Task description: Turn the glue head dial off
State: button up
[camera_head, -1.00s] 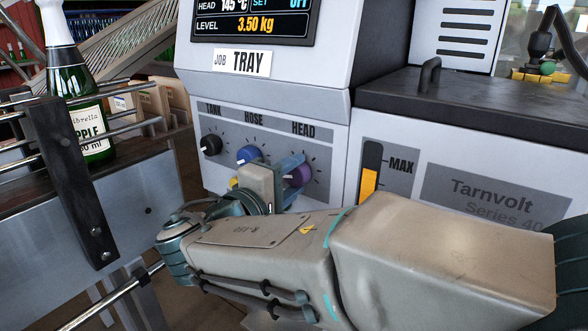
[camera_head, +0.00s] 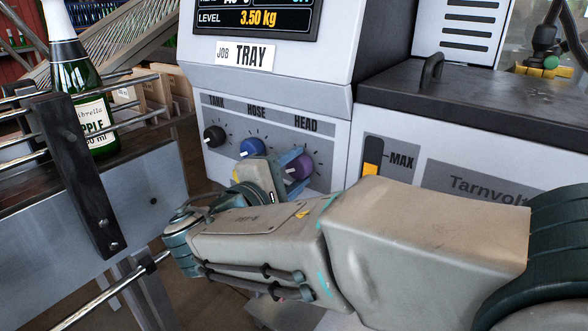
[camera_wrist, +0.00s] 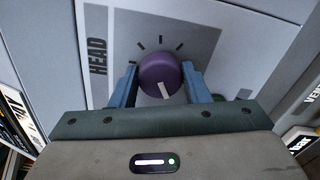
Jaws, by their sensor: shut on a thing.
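The purple HEAD dial (camera_head: 301,165) is at the right end of the grey machine's row of knobs, under the HEAD label. It also shows in the wrist view (camera_wrist: 158,70), with its white pointer mark toward the bottom of the picture, slightly right. My gripper (camera_head: 292,168) is at the dial. In the wrist view my gripper (camera_wrist: 159,78) has one blue finger on each side of the dial, shut on it. In the head view the fingers and palm partly cover the dial's left and lower side.
A black TANK knob (camera_head: 214,136) and a blue HOSE knob (camera_head: 252,148) sit left of the dial, the blue one close above my gripper. A display showing 3.50 kg (camera_head: 252,18) is above.

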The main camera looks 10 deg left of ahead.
jog(key=o, duration=1)
jog(key=p+v, duration=0.1)
jog(key=v, duration=1.3)
